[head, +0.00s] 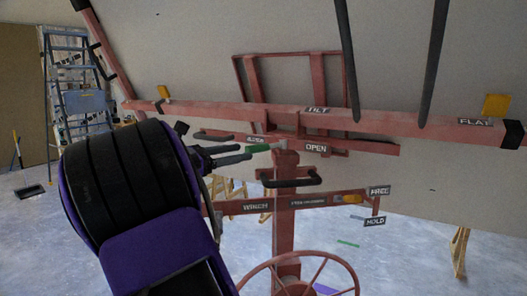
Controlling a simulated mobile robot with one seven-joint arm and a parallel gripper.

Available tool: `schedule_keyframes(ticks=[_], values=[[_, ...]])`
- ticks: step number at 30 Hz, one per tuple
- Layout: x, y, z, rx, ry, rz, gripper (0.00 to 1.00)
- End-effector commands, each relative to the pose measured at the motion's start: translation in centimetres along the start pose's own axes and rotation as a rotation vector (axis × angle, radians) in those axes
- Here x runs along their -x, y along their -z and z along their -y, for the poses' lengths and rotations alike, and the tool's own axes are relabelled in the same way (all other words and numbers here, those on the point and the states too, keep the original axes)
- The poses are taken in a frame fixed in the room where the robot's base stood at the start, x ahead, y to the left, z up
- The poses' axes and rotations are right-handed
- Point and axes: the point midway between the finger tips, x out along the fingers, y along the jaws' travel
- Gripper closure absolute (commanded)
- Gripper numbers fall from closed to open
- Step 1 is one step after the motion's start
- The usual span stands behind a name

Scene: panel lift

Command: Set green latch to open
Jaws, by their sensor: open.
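The green latch (258,149) is a short green handle on the red panel lift's mast, just below the long crossbar. An OPEN label (316,147) sits to its right and another small label (255,139), too small to read surely, sits above it. My gripper (246,153) reaches in from the left with its dark fingers apart. Its fingertips are at the left end of the green latch; I cannot tell whether they touch it. My black and purple arm fills the lower left and hides part of the lift behind it.
The red crossbar (390,122) carries TILT and FLAT labels and holds a large pale panel (420,65). A stepladder (72,85) stands back left.

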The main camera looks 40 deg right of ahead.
Motion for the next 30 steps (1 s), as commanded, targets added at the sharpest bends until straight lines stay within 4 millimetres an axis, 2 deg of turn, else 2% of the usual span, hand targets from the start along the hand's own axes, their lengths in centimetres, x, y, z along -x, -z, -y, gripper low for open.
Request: schedule_keyframes(ticks=[1,6,12,18,25,26,30], values=[[-1.3,0.1,0.1,-0.001,0.005,0.001,0.42],[-4.8,0.1,0.1,-0.001,0.003,0.001,0.42],[-7.6,0.1,0.0,0.0,0.002,0.0,0.42],[-8.6,0.0,0.0,0.0,0.0,-0.001,0.42],[-8.6,0.0,0.0,0.0,0.0,-0.001,0.42],[-8.6,0.0,0.0,0.0,0.0,-0.001,0.45],[-8.6,0.0,0.0,0.0,0.0,-0.001,0.71]])
